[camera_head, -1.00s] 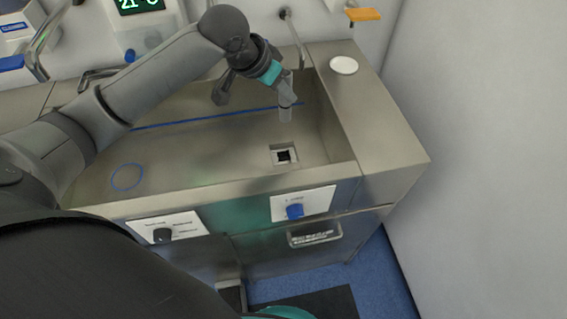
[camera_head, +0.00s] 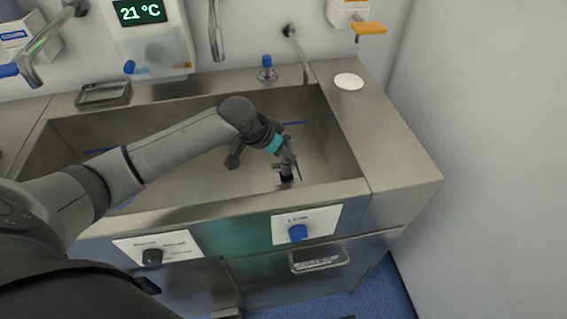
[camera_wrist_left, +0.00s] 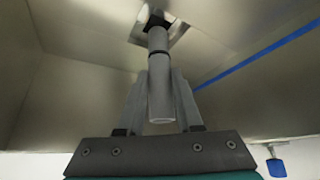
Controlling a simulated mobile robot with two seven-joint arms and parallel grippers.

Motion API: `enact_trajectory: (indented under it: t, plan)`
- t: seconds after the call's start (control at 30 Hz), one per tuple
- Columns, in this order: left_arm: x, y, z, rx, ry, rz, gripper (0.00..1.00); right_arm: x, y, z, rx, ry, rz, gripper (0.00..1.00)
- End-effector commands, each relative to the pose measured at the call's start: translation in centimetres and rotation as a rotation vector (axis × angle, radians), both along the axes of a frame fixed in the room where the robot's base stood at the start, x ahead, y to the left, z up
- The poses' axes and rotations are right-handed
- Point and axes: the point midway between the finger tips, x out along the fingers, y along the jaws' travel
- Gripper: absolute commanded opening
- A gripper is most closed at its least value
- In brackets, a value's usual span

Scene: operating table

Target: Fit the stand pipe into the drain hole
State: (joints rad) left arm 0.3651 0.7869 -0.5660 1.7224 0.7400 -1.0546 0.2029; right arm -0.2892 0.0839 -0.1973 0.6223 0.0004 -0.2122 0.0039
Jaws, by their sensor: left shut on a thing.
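My left gripper (camera_head: 287,158) is low inside the steel sink, right above the drain hole (camera_head: 288,179). In the left wrist view the gripper (camera_wrist_left: 160,100) is shut on the stand pipe (camera_wrist_left: 160,80), a grey tube with a dark ring, with one finger on each side. The pipe's far end meets the dark opening of the drain hole (camera_wrist_left: 158,20) in its square bright plate. Whether the end is inside the hole or just over it, I cannot tell. In the head view the gripper mostly hides the pipe. My right gripper is not in view.
The steel sink (camera_head: 190,204) has walls all round. A blue-topped tap (camera_head: 267,70) and a small tray (camera_head: 104,95) stand on its back ledge. A white disc (camera_head: 348,81) lies on the right counter. Knob panels are on the front.

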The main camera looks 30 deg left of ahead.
Motion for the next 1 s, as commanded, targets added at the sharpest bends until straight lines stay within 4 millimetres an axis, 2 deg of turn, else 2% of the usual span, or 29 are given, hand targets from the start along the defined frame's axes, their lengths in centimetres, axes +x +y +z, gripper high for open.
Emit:
enact_trajectory:
  t: [0.23,0.4,0.63,0.67,0.9,1.0]
  plan:
    - [-0.1,0.0,-3.8,0.001,0.003,0.000,0.00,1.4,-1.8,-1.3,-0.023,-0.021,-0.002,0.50]
    - [0.0,0.0,-3.8,0.001,0.000,-0.001,0.00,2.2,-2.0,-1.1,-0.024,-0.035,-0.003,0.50]
    - [0.0,0.0,-4.2,0.001,0.002,0.000,0.00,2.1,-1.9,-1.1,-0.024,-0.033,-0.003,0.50]
    - [-0.1,0.0,-4.2,0.001,0.002,0.000,0.38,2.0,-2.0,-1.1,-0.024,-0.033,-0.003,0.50]
    - [-0.1,0.0,-4.1,0.001,0.002,0.000,0.65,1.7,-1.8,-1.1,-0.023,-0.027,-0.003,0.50]
    - [-0.1,0.0,-4.1,0.001,0.002,0.000,0.65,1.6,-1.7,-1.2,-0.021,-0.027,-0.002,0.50]
